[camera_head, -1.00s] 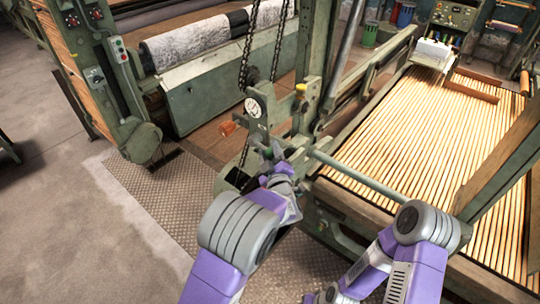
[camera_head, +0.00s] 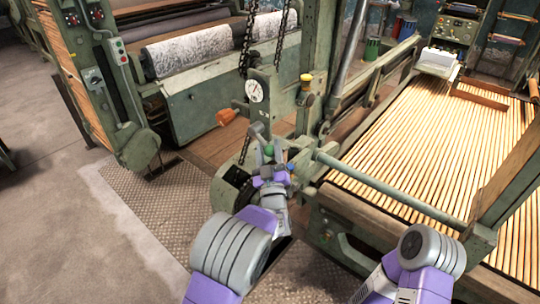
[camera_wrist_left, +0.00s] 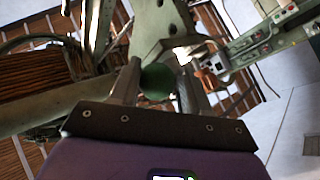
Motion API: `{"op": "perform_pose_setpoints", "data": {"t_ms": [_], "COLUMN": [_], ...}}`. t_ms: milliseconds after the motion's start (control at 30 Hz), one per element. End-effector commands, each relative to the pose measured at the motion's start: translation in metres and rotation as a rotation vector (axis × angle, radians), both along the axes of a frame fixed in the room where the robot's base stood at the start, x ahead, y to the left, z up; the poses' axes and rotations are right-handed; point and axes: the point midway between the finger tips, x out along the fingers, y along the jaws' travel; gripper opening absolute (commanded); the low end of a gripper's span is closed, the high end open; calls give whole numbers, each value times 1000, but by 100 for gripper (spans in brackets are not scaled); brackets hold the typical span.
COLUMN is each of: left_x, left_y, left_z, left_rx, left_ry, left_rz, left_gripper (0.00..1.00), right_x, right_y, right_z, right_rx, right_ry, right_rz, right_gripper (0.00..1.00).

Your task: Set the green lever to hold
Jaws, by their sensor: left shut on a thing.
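The green lever's round knob (camera_head: 268,150) shows at the front of the machine, and it also shows in the left wrist view (camera_wrist_left: 157,82). My left gripper (camera_head: 271,160) is shut on this knob, with one finger on each side of it. The lever's shaft is mostly hidden by the gripper and the frame, and I cannot read any hold marking. My right arm comes in at the lower right, with its gripper out of view.
Chains hang behind. The floor at left is clear.

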Motion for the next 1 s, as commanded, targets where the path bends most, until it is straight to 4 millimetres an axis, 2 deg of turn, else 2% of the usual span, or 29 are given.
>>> {"op": "perform_pose_setpoints", "data": {"t_ms": [33, 500, 533, 600, 700, 1000], "left_x": [1, 1, 1, 1, 1, -2], "left_y": [2, 3, 3, 2, 2, 1], "left_z": [7, 9, 9, 8, 6, 1], "left_rx": [8, 18, 18, 18, 17, 16], "left_ry": [-24, -34, -34, -32, -27, -18], "left_rz": [4, 4, 4, 4, 2, 1], "left_gripper": [0, 0, 49, 60, 71, 71], "right_x": [0, 0, 0, 0, 0, 0], "right_y": [0, 0, 0, 0, 0, 0], "right_z": [-2, -2, -2, -2, -2, -2], "right_rx": [0, 0, 0, 0, 0, 0], "right_ry": [0, 0, 0, 0, 0, 0], "right_rz": [0, 0, 0, 0, 0, 0], "right_gripper": [39, 39, 39, 39, 39, 39]}}
